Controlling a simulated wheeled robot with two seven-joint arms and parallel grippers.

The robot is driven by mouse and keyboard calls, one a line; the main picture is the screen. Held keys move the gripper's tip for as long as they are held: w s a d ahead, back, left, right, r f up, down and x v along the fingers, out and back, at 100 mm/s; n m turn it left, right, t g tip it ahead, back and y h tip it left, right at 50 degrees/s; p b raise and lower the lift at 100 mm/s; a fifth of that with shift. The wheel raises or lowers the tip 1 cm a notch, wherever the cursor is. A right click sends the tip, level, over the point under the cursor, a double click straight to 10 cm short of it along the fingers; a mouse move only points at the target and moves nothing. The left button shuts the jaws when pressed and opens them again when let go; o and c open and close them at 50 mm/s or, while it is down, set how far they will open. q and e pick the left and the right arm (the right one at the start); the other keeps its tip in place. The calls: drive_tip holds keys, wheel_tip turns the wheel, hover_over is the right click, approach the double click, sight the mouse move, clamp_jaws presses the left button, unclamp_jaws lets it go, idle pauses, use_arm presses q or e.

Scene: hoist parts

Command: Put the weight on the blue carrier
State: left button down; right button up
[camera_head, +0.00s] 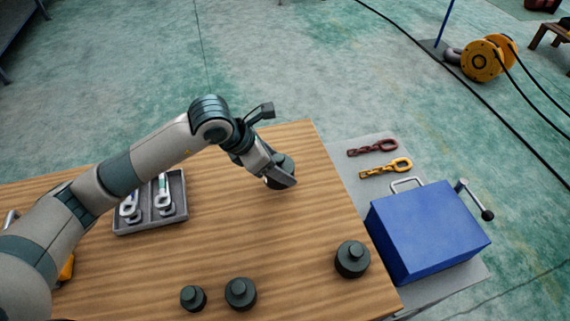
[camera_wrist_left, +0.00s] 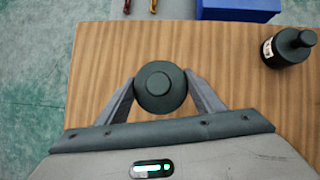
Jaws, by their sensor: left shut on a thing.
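My left gripper (camera_head: 281,180) is shut on a dark green-grey round weight (camera_head: 283,163) over the far right part of the wooden table. In the left wrist view the weight (camera_wrist_left: 160,87) sits between the two fingers (camera_wrist_left: 160,92), its round knob facing the camera. I cannot tell whether its base touches the table. The blue carrier (camera_head: 428,232) is a blue box with a metal handle, beyond the table's right edge. Its near edge (camera_wrist_left: 238,14) shows at the top of the left wrist view. My right gripper is not in view.
Other dark weights stand on the table (camera_head: 225,240): one near the right edge (camera_head: 352,259), two at the front (camera_head: 240,293) (camera_head: 193,298). A grey tray (camera_head: 150,227) holds shackles at left.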

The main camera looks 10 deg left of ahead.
use_arm(q)
drive_tip(key=shift+w+r, duration=0.15)
drive_tip(key=shift+w, duration=0.1)
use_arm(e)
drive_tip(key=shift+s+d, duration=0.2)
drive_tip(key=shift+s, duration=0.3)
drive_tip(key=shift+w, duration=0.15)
use_arm(q)
drive_tip(key=shift+f+p, duration=0.4)
drive_tip(key=shift+f, duration=0.2)
drive_tip(key=shift+f+p, duration=0.35)
drive_tip(key=shift+f, duration=1)
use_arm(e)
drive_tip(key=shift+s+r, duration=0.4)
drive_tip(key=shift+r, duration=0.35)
use_arm(q)
drive_tip(key=shift+f, duration=0.15)
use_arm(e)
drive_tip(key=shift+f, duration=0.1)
